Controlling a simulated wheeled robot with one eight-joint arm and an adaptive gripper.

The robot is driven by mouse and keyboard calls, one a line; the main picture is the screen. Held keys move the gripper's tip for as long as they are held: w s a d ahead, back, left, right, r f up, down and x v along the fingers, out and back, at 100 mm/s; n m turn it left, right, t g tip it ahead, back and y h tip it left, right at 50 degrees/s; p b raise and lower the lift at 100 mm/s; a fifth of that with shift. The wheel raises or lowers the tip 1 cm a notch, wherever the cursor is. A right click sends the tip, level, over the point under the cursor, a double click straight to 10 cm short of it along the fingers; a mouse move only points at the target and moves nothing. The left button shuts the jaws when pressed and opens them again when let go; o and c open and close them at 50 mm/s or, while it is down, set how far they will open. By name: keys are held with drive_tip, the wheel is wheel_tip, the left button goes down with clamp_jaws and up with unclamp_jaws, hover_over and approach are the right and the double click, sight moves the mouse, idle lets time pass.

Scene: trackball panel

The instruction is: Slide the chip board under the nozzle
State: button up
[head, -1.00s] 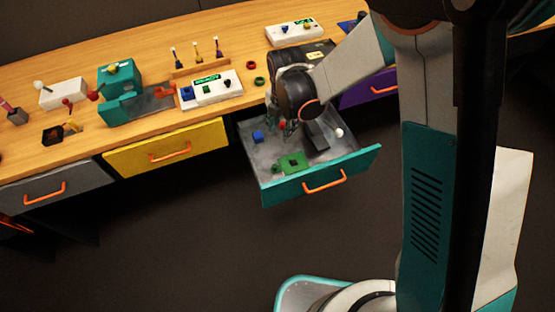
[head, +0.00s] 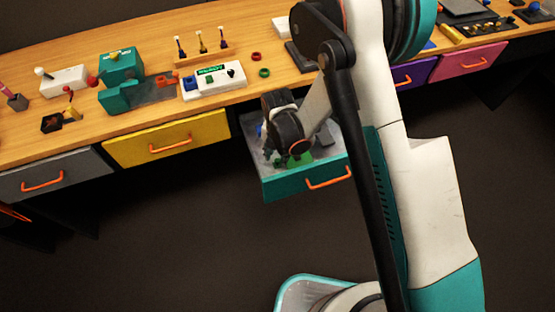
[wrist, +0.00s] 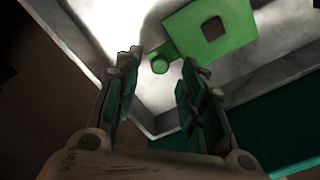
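The green chip board (head: 306,158) lies in the open teal-fronted drawer (head: 300,182), partly hidden by my arm in the head view. In the wrist view the board (wrist: 235,38) has a dark square chip and a small round green knob (wrist: 160,66) at its near corner. My gripper (wrist: 160,62) is open above the drawer, its fingertips on either side of the knob. I cannot tell whether they touch it. A teal machine (head: 120,66) with a grey bed (head: 152,92) stands on the bench. I cannot clearly make out a nozzle on it.
The drawer's pale wall borders the board in the wrist view. A white panel (head: 213,88) with a green display stands on the wooden bench, near red and green rings (head: 264,72). A yellow drawer (head: 168,138) is shut to the left.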

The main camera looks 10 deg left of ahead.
drive_tip(key=shift+f, duration=1.05)
